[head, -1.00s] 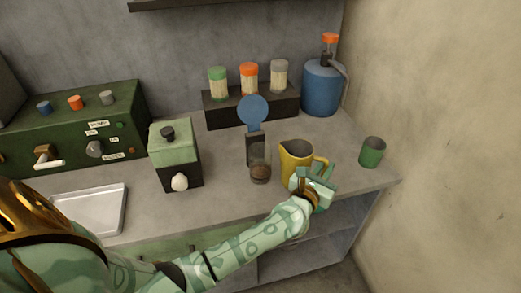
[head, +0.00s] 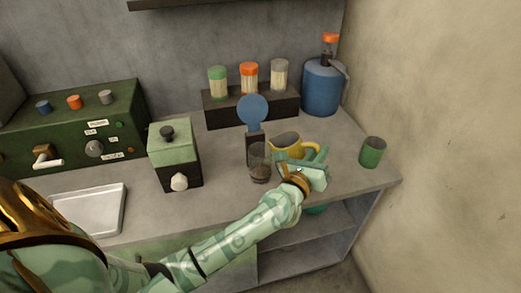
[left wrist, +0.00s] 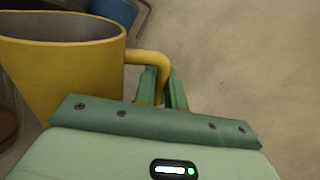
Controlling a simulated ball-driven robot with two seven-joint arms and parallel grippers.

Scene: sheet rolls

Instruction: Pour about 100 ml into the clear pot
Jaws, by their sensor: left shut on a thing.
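The yellow jug (head: 289,153) is at the right of the clear pot, its mouth facing up and its spout toward the left. It looks tilted toward the pot, but my gripper hides much of its body. My left gripper (head: 318,168) is shut on the jug's handle; the handle between the fingers also shows in the left wrist view (left wrist: 150,62). The clear pot (head: 260,163) stands on the counter with something dark brown in its bottom. No stream of liquid can be made out. My right gripper is not in view.
A stand with a round blue top (head: 253,110) is just behind the pot. A green cup (head: 372,152) stands at the right. A green and black box (head: 175,155) is left of the pot. A blue pump bottle (head: 321,88) stands at the back right.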

